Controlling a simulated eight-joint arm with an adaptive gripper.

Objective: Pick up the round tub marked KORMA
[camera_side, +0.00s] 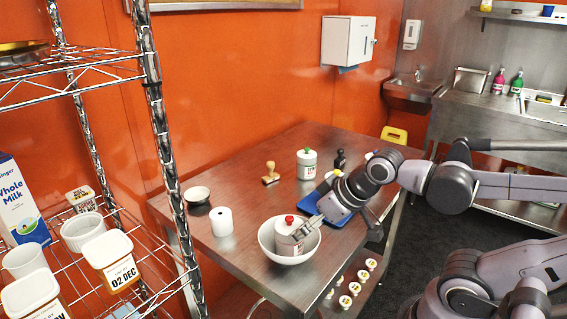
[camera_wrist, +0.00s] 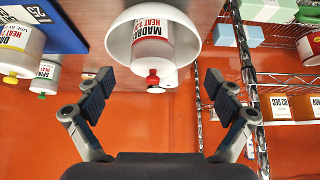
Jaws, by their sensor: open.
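I cannot read the word KORMA on anything in either view. In the wrist view, a round white tub (camera_wrist: 153,47) with a red cap is labelled MADRAS. It stands in a white bowl (camera_wrist: 190,20), and in the side view that bowl (camera_side: 266,238) is near the table's front edge with the red-capped tub (camera_side: 287,229) inside. My gripper (camera_side: 307,227) is open at this tub; in the wrist view its fingers (camera_wrist: 158,88) are spread to either side, with nothing held. A yellow-capped tub (camera_wrist: 18,48) and a green-capped tub (camera_wrist: 45,75) have only partly readable labels.
The blue tray (camera_wrist: 65,28) lies beside the bowl. Several small lidded tubs (camera_side: 355,287) sit below. A wire rack (camera_side: 160,120) is at the left.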

